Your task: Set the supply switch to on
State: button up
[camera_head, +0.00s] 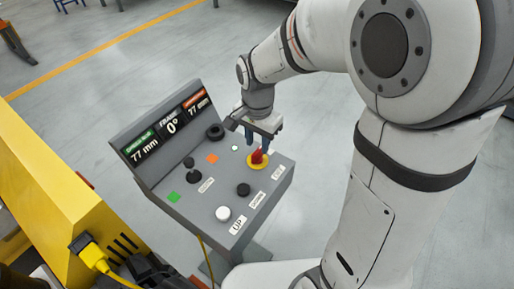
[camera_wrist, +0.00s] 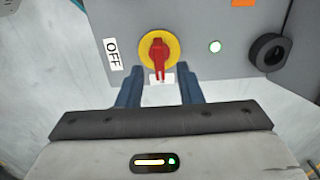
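The supply switch (camera_wrist: 159,50) is a red handle on a round yellow disc, set on the grey console. It also shows in the head view (camera_head: 257,157). In the wrist view the handle stands vertical, its long end toward a small white label (camera_wrist: 160,79) that I cannot read. An OFF label (camera_wrist: 113,54) lies left of the disc. My gripper (camera_wrist: 160,70) is open and empty; its blue fingers appear on either side of the handle's lower end, apart from it. In the head view, my gripper (camera_head: 260,140) is over the console at the switch.
A yellow machine (camera_head: 50,190) stands at left.

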aim_at(258, 151)
jog(key=shift+r, duration=1.9)
jog(key=shift+d, duration=0.1)
jog(key=s+d+r+n+t, duration=0.2)
jog(key=s+d+n, duration=0.5)
jog(key=s+d, duration=0.4)
jog(key=shift+s+d+r+n+t, duration=0.3)
jog(key=shift+s+d+r+t, duration=0.1)
jog(key=shift+s+r, duration=0.35)
dwell(0.4)
